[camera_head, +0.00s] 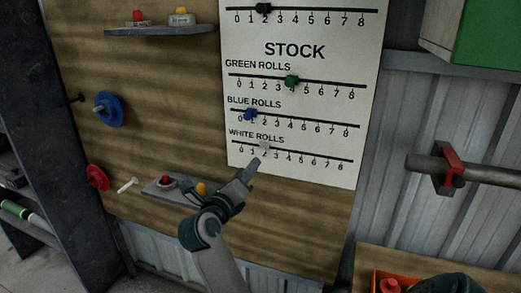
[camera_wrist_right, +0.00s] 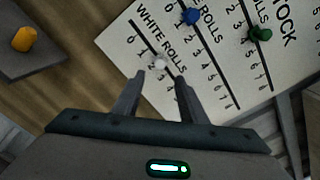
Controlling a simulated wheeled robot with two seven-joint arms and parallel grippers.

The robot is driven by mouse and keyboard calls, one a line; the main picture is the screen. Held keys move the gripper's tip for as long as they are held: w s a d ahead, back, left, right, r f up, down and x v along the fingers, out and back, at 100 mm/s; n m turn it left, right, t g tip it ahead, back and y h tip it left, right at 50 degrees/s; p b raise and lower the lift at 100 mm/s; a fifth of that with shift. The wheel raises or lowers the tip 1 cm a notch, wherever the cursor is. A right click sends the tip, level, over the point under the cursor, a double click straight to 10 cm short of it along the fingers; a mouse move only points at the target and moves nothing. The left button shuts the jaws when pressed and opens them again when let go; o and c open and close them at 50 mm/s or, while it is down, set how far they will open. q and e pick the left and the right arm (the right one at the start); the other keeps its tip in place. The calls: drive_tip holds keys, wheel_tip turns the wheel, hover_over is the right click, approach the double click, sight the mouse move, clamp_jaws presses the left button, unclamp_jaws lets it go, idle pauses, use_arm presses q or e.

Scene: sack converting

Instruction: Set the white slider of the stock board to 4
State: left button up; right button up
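The stock board (camera_head: 300,175) is a white panel with several number scales. The white slider (camera_head: 264,146) is on the WHITE ROLLS scale, at about 2; it also shows in the right wrist view (camera_wrist_right: 160,62). My right gripper (camera_head: 254,163) is just below the white slider in the head view. In the right wrist view its two fingers (camera_wrist_right: 160,77) are apart, with the slider just beyond and between the tips, and nothing is held. Whether a finger touches the slider cannot be told. My left gripper is not in view.
A blue slider (camera_head: 250,114) and a green slider (camera_head: 291,81) sit on scales above. A small shelf (camera_head: 150,189) with red and orange buttons is left of my right gripper. A pipe with a red clamp (camera_head: 447,169) is at the right. The board's lower right is clear.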

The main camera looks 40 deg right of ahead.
sight(260, 153)
drive_tip(key=p+x, duration=0.2)
drive_tip(key=x, duration=0.8)
drive_tip(key=shift+r+p, duration=0.1)
drive_tip(key=shift+p, duration=0.25)
drive_tip(key=shift+w+d, duration=0.35)
drive_tip(key=shift+d, duration=0.3)
clamp_jaws()
